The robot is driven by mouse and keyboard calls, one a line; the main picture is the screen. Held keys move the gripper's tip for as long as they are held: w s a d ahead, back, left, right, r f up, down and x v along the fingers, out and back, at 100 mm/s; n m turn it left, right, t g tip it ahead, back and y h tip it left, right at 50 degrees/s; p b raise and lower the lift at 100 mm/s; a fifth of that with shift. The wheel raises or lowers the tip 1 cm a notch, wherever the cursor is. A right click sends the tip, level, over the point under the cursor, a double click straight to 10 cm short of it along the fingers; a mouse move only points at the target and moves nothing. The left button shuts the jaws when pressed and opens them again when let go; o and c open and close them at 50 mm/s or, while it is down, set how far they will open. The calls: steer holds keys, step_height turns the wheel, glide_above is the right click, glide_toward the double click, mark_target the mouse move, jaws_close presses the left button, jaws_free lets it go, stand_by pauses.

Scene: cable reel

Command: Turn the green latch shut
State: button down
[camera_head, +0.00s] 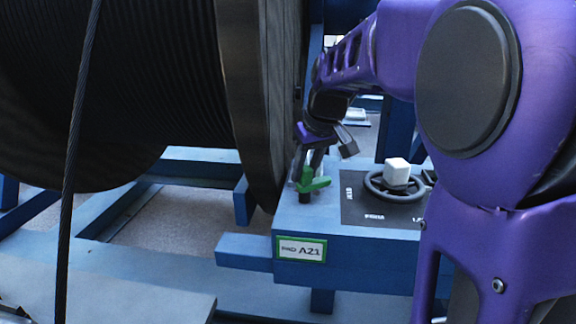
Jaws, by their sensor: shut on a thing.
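The green latch (314,184) stands on a dark post near the left end of the blue pad, beside the reel's flange. My gripper (306,172) reaches down to it from above, and its fingers are shut on the latch. Part of the latch is hidden behind the fingers. Its green handle sticks out to the right and toward the camera.
The large black cable reel (256,90) fills the left, close beside my gripper. A black handwheel (376,186) with a white block (397,171) sits right of the latch. A cable (75,140) hangs at left.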

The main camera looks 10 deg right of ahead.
steer(key=n+y, duration=0.1)
steer(key=n, duration=0.1)
steer(key=n+g+y, duration=0.1)
steer(key=n, duration=0.2)
steer(key=shift+n, duration=0.3)
steer(key=n+g+y+p, duration=0.1)
steer(key=n+g, duration=0.1)
steer(key=n, duration=0.2)
steer(key=shift+n, duration=0.4)
steer(key=shift+n+p, duration=0.3)
steer(key=c, duration=0.6)
jaws_free()
steer(key=shift+o, duration=0.2)
steer(key=p+v, duration=0.3)
steer(key=v, duration=1.4)
steer(key=shift+r, duration=0.25)
